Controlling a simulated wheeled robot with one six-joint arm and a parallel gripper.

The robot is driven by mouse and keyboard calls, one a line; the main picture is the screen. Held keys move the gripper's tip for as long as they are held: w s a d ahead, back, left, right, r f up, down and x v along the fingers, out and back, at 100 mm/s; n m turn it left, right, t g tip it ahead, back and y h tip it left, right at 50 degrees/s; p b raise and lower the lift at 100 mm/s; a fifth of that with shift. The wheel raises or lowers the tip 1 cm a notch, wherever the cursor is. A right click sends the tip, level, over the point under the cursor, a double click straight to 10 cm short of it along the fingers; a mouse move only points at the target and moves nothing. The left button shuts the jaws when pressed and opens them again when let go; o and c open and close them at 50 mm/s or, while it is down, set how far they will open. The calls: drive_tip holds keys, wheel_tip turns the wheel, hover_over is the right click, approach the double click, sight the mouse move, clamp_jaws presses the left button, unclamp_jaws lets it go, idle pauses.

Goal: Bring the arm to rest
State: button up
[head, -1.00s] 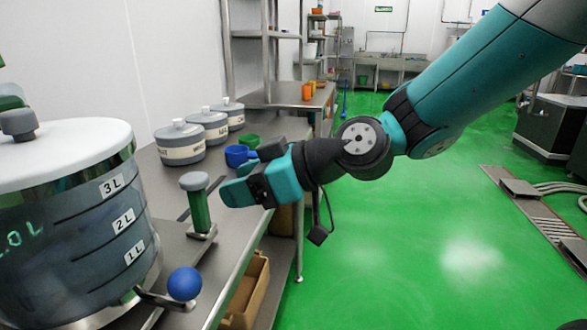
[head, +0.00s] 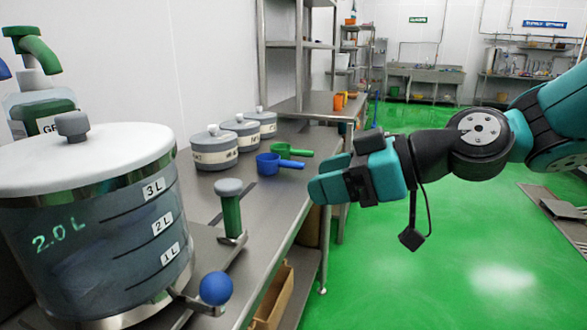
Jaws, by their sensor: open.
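My gripper (head: 328,176) is in the middle of the head view, its teal fingers pointing left. It is open and I see nothing between its fingers. It hangs at the right edge of the steel bench, in the air, apart from the things on it. My arm reaches in from the right side of the picture. Part of the gap between the fingers is hidden by the near finger.
A large clear tank (head: 95,225) marked in litres stands at the near left, with a blue ball knob (head: 216,288). A green-handled lever (head: 232,212), blue scoop (head: 280,165), green scoop (head: 290,150) and several lidded tubs (head: 214,149) line the bench. Green floor (head: 430,260) is open to the right.

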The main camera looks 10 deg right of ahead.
drive_tip(key=s+f+m+g+h, duration=0.2)
drive_tip(key=s+f+g+h, duration=0.2)
drive_tip(key=s, duration=0.3)
drive_tip(key=s+f+m+g+h, duration=0.2)
drive_tip(key=s+f+g+h, duration=0.15)
drive_tip(key=s, duration=0.45)
wheel_tip(320, 180, up, 16)
drive_tip(key=p, duration=1.7)
drive_tip(key=shift+d+m, duration=0.35)
drive_tip(key=shift+m, duration=0.05)
drive_tip(key=shift+w+t, duration=0.1)
drive_tip(key=shift+t, duration=0.15)
